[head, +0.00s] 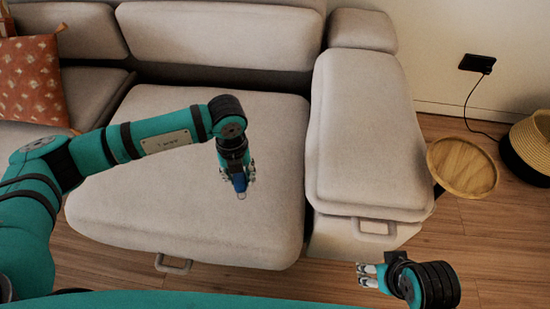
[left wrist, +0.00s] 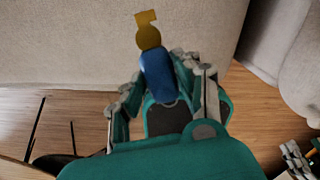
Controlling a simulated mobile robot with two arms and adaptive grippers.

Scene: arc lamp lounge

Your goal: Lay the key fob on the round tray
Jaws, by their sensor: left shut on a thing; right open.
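The key fob (head: 240,182) is blue, and a brass-coloured end (left wrist: 149,38) shows beyond its blue body (left wrist: 157,72) in the left wrist view. My left gripper (head: 237,175) is shut on the fob and holds it over the sofa's wide seat, pointing down in the head view. The round tray (head: 463,166) is light wood with a raised rim, at the right beside the sofa's arm, well apart from the fob. It looks empty. My right gripper (head: 369,275) is open and empty, low in front of the sofa.
The grey sofa (head: 190,215) fills the left and middle, its broad padded arm (head: 365,140) lying between the fob and the tray. A woven basket (head: 532,145) stands right of the tray. A cord hangs from a wall socket (head: 477,63) behind. A patterned cushion (head: 33,82) is far left.

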